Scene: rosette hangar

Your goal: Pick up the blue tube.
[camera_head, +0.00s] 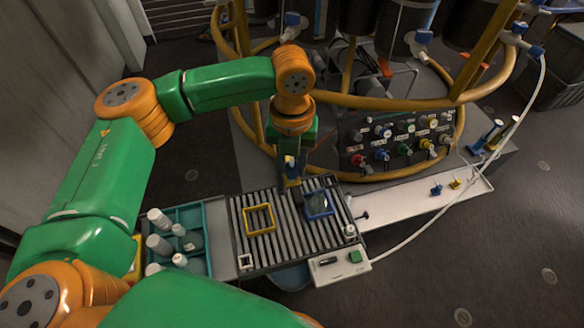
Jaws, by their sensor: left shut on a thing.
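My left gripper (290,176) points down over the back edge of a slatted grey rack (268,245). My right gripper is not in view.
A yellow square frame (258,219) and a blue square frame (319,205) lie on the slats. A teal crate (209,246) of white bottles stands left. A valve panel (398,140) and yellow pipe frame stand behind. Blue-topped cylinders (488,136) stand at right.

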